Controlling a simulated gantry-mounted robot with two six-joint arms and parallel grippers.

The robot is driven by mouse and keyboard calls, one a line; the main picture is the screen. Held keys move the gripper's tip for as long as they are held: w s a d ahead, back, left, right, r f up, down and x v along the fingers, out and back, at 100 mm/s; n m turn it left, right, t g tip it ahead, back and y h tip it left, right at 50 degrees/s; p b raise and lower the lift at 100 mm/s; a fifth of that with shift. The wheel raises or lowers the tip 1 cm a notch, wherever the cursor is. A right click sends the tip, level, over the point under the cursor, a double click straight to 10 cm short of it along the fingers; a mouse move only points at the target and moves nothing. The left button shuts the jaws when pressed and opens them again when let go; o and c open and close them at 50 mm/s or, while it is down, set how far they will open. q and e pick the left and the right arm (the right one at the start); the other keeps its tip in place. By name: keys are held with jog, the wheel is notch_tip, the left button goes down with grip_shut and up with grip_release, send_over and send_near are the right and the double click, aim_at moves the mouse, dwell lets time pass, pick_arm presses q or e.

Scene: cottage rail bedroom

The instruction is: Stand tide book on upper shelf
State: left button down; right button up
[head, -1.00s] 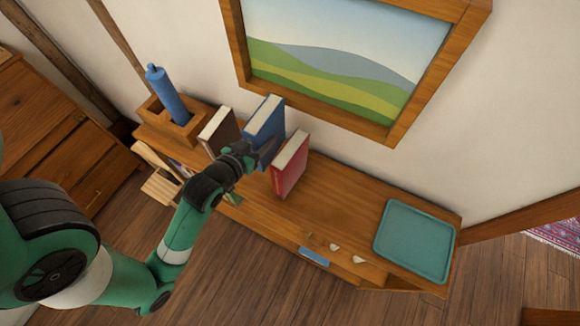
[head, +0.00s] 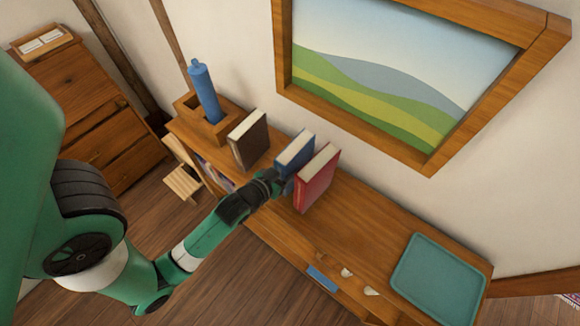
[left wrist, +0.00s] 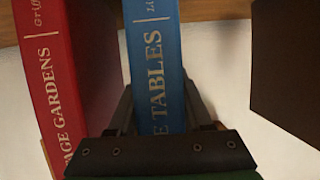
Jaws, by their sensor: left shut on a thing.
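The blue tide book (head: 294,152) is upright at the shelf top, its spine reading "...E TABLES" in the left wrist view (left wrist: 155,55). My left gripper (head: 280,186) is shut on its spine side, with a dark finger on either side of the book in the left wrist view (left wrist: 158,112). The upper shelf (head: 350,212) is the wooden top of a low cabinet. The red book (head: 316,180) stands upright close to the right of the blue one. The brown book (head: 248,140) stands to its left, across a gap. I cannot tell whether the blue book's bottom touches the wood. My right gripper is not in view.
A blue cylinder (head: 205,92) stands in a wooden holder (head: 205,128) at the left end. A teal tray (head: 438,280) lies at the right end. The top is clear between red book and tray. A framed picture (head: 400,75) hangs behind.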

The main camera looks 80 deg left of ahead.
pick_arm(q)
jog(key=shift+c, duration=1.6)
grip_release()
jog(key=shift+f, duration=0.1)
jog(key=v, duration=1.2)
jog(key=shift+s, duration=0.1)
